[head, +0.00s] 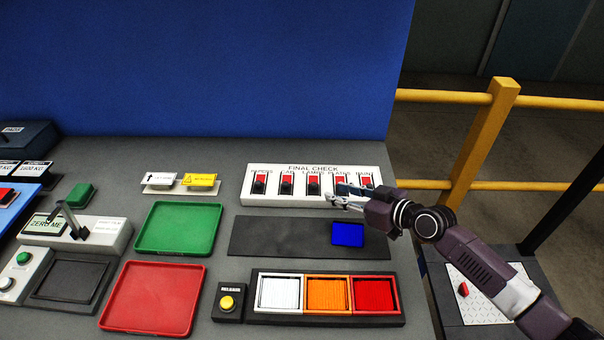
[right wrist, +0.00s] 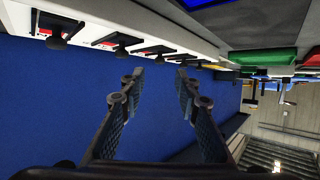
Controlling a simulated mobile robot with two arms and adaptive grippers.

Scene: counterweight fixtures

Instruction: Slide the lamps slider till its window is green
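The white FINAL CHECK panel (head: 301,199) stands at the back of the grey bench, with a row of several sliders. The LAMPS slider (head: 313,185) is the middle one; its window shows red above a black knob. My right gripper (head: 337,199) is in front of the panel, just right of the LAMPS slider, and partly covers the sliders at the right. In the right wrist view my right gripper (right wrist: 160,78) is open with nothing between its fingers. Black knobs and red windows show beyond the fingertips; I cannot tell which is LAMPS there. My left gripper is out of view.
A dark mat with a blue square (head: 348,234) lies in front of the panel. A tray with white, orange and red bins (head: 327,317) is nearer. Green (head: 178,252) and red trays (head: 153,325) lie left. A blue wall (head: 200,70) stands behind.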

